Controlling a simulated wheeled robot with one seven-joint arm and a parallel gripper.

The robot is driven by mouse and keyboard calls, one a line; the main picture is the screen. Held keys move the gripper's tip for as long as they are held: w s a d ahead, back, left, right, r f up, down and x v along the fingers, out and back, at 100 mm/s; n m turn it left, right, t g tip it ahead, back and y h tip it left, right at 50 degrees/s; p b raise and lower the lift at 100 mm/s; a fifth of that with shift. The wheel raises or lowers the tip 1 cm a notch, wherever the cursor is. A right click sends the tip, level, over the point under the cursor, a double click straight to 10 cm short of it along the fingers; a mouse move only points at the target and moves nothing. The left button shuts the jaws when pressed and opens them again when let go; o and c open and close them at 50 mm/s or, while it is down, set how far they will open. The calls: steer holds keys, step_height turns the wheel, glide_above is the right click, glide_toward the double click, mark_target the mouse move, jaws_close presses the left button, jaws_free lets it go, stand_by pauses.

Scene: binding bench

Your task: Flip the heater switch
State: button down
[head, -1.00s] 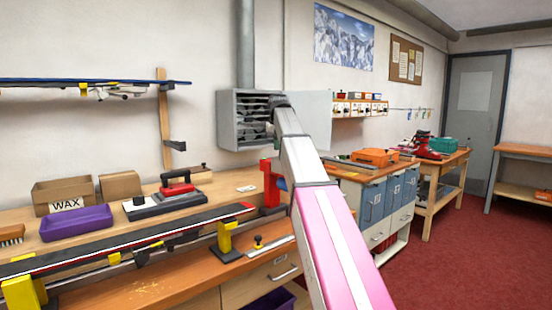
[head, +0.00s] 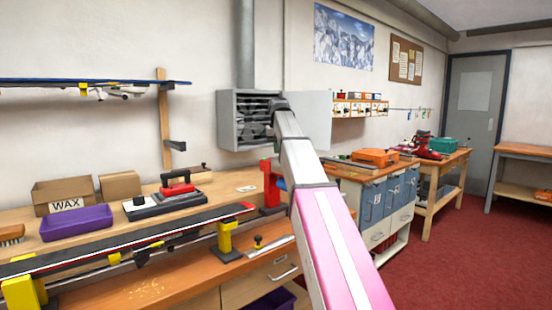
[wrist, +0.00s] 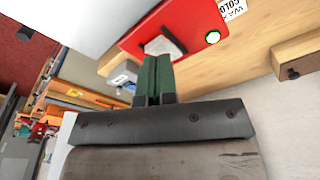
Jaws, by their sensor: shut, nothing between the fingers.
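The heater switch (wrist: 165,46) is a pale rocker on a red panel (wrist: 190,20) in the wrist view. A round indicator with a bright green-white glow (wrist: 212,37) sits on the same panel. My gripper (wrist: 154,60) has dark green fingers, shut together and empty, with the tips right at the switch's near edge. The fingers cover part of the switch, and I cannot tell whether they touch it or which way it is tilted. In the head view my arm reaches toward the wall cabinet, and the switch cannot be made out.
An open grey wall cabinet (head: 226,122) stands behind my wrist. A ski (head: 130,236) lies along the front. Red floor is clear at right.

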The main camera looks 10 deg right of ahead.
steer(key=shift+f, duration=0.7)
stand_by(0.4)
steer(key=shift+r, duration=3.55)
